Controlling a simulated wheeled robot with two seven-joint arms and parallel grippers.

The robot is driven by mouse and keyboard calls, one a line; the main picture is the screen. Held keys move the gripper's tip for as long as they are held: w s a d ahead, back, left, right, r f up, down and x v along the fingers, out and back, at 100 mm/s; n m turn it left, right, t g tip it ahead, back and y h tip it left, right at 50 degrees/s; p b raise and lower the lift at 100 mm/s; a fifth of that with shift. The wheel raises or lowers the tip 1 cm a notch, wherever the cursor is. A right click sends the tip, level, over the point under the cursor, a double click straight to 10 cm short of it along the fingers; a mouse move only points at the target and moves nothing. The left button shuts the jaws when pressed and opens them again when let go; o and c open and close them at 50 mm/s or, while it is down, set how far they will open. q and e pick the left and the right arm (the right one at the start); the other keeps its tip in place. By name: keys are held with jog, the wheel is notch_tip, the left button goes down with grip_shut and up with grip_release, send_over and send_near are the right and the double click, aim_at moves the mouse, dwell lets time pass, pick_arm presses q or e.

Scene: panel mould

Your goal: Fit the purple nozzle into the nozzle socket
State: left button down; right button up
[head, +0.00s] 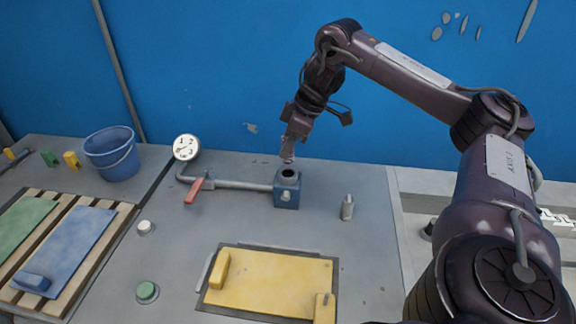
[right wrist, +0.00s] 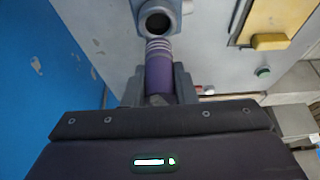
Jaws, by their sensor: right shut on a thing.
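My right gripper (head: 291,144) is shut on the purple nozzle (right wrist: 158,74). The nozzle points down, with its pale ringed end (head: 288,159) lowest. The nozzle socket is a round dark hole in the top of a blue-grey block (head: 286,193) on the bench. In the head view the nozzle end is just above the hole, apart from it. In the right wrist view the socket (right wrist: 157,22) lies straight beyond the nozzle end, its hole open and empty. The gripper fingers (right wrist: 158,88) cover the nozzle's sides. My left gripper is out of view.
A pipe with a red lever (head: 194,191) and a gauge (head: 187,147) joins the block from the left. A silver cylinder (head: 347,208) stands to its right. A yellow panel (head: 270,283) lies in front. A blue bucket (head: 112,153) and a slatted pallet (head: 61,287) are at left.

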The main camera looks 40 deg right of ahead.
aim_at(288, 161)
notch_tip(288, 161, down, 6)
jog(key=b, duration=0.3)
jog(key=shift+r+b, duration=0.2)
jog(key=shift+b, duration=0.1)
jog(key=shift+f, duration=0.1)
jog(key=o, duration=1)
